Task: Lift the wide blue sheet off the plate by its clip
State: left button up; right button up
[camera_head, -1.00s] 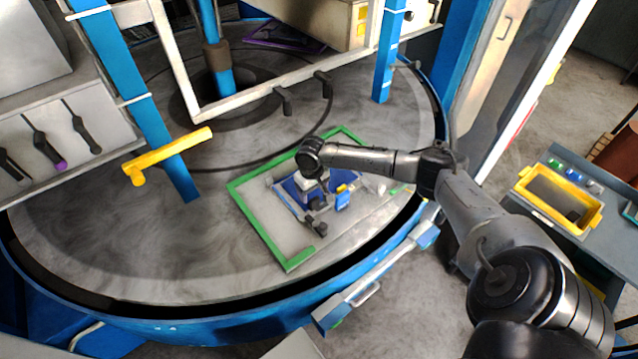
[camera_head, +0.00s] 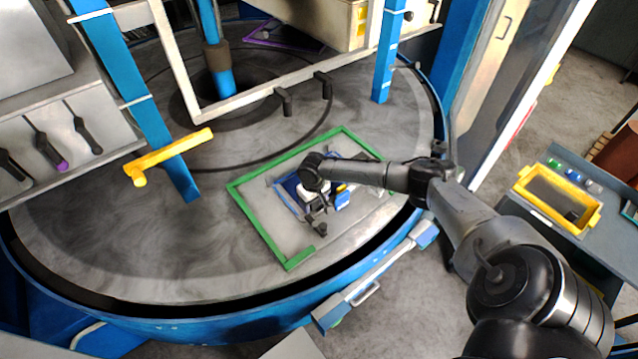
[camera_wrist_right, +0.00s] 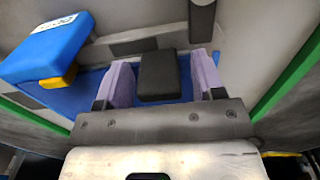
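The blue sheet (camera_head: 289,184) lies flat on the grey plate (camera_head: 270,218), partly hidden under my right arm. It also shows in the right wrist view (camera_wrist_right: 86,101). A dark grey block (camera_wrist_right: 161,76), apparently the sheet's clip, stands between the two lilac fingers of my right gripper (camera_wrist_right: 163,80). The left finger is very near or touching it; a narrow gap shows beside the right finger. In the head view my right gripper (camera_head: 320,202) is low over the sheet, its fingertips hard to make out. My left gripper is not in view.
A blue block with a yellow part (camera_head: 343,197) stands close beside the gripper. A green edging (camera_head: 259,231) runs around the plate. A dark fitting (camera_head: 318,228) sits in front. A yellow-rimmed tray (camera_head: 524,189) is on the side bench at right.

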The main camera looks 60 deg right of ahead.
jog(key=c, duration=1)
jog(key=shift+o, duration=0.2)
jog(key=shift+r, duration=0.1)
